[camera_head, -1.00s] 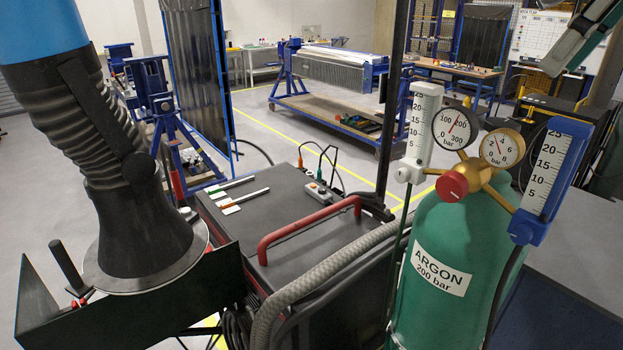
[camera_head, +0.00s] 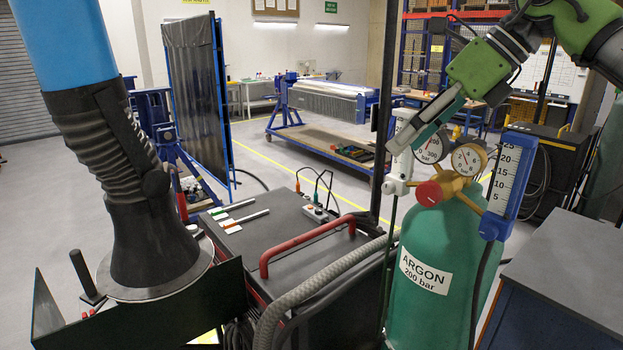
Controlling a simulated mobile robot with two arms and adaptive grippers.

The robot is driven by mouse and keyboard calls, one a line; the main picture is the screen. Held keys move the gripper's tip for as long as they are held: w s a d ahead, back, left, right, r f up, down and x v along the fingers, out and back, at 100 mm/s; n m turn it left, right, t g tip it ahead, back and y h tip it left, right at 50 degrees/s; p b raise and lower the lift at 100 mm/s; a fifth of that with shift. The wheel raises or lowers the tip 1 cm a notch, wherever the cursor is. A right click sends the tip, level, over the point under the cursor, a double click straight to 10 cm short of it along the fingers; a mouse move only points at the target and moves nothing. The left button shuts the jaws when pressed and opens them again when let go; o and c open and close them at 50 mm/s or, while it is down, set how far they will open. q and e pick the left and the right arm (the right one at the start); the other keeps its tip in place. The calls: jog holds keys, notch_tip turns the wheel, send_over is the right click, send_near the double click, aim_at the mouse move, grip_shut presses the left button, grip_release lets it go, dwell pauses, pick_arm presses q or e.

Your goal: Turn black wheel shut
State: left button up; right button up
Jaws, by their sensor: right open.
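A green argon cylinder (camera_head: 438,265) stands upright at the right. On top is a brass regulator (camera_head: 462,188) with a red knob (camera_head: 429,193), two round gauges and two flow tubes. I cannot make out a black wheel; the area behind the gauges is partly hidden. My right gripper (camera_head: 408,140) reaches in from the upper right, open and empty. Its grey fingers point down to the left, in front of the left flow tube (camera_head: 398,175) and the upper part of the left gauge (camera_head: 431,149). I cannot tell whether it touches them. My left gripper is out of view.
A blue and black extraction hose (camera_head: 120,150) with a wide hood fills the left. A dark cart top (camera_head: 290,210) with a red handle (camera_head: 308,240) lies left of the cylinder. The right flow tube (camera_head: 509,185) stands near a dark bench (camera_head: 575,265).

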jog(key=a+f+y, duration=0.2)
jog(key=a+f, duration=0.1)
jog(key=a, duration=0.5)
jog(key=a+f+g+y, duration=0.1)
jog(key=a+f+y, duration=0.2)
jog(key=a, duration=0.5)
jog(key=shift+s+a+f+g, duration=0.2)
jog(key=shift+s+f+g, duration=0.1)
jog(key=shift+f, duration=0.3)
